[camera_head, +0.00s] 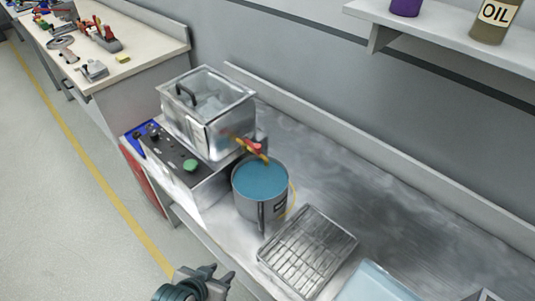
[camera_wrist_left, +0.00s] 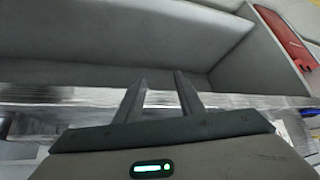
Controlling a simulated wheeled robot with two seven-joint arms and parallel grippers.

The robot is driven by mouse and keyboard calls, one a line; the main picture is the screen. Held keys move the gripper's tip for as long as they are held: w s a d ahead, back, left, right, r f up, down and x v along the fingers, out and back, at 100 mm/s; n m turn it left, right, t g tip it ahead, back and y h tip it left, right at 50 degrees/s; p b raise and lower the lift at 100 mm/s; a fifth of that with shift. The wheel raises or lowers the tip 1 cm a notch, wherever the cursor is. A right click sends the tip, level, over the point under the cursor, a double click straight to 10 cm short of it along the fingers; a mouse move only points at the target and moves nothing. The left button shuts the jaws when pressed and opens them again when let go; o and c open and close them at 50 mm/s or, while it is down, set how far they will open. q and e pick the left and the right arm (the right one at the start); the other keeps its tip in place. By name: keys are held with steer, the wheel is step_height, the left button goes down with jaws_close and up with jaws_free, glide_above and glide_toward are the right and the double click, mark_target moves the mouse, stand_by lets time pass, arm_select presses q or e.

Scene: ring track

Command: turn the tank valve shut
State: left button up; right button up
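The metal tank (camera_head: 208,112) with a clear top and a dark handle stands on the bench. Its brass tap with a red valve handle (camera_head: 254,147) sticks out from the tank's lower right side, over a grey bucket (camera_head: 260,205). The bucket holds blue liquid close to its rim. My left gripper (camera_head: 222,275) is low in the head view, in front of the bench and apart from the valve. In the left wrist view its two fingers (camera_wrist_left: 160,83) are spread with nothing between them. My right gripper is not clearly seen.
A control box (camera_head: 178,158) with a green button sits under the tank. A wire rack (camera_head: 307,252) and a pale blue tray (camera_head: 375,284) lie right of the bucket. A shelf (camera_head: 455,38) with bottles hangs above. The bench's back right is clear.

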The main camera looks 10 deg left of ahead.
mark_target(251, 143)
arm_select(q)
steer(key=w+d+r+t, duration=0.1)
steer(key=w+r+t, duration=0.2)
steer(key=r, duration=0.4)
steer(key=w+d+r+t, duration=0.1)
steer(key=w+r+t, duration=0.3)
steer(key=w+r, duration=0.2)
steer(key=w+d+r+t+h, duration=0.1)
steer(key=w+r, duration=0.4)
steer(key=r, duration=0.5)
steer(key=d+t, duration=0.1)
steer(key=t, duration=0.1)
steer(key=shift+n+t, duration=0.3)
steer(key=shift+n, duration=0.1)
arm_select(e)
steer(key=shift+d+f, duration=0.1)
steer(key=shift+d, duration=0.05)
arm_select(q)
steer(key=shift+w+d, duration=0.1)
steer(key=shift+w, duration=0.05)
arm_select(e)
steer(key=shift+w, duration=0.15)
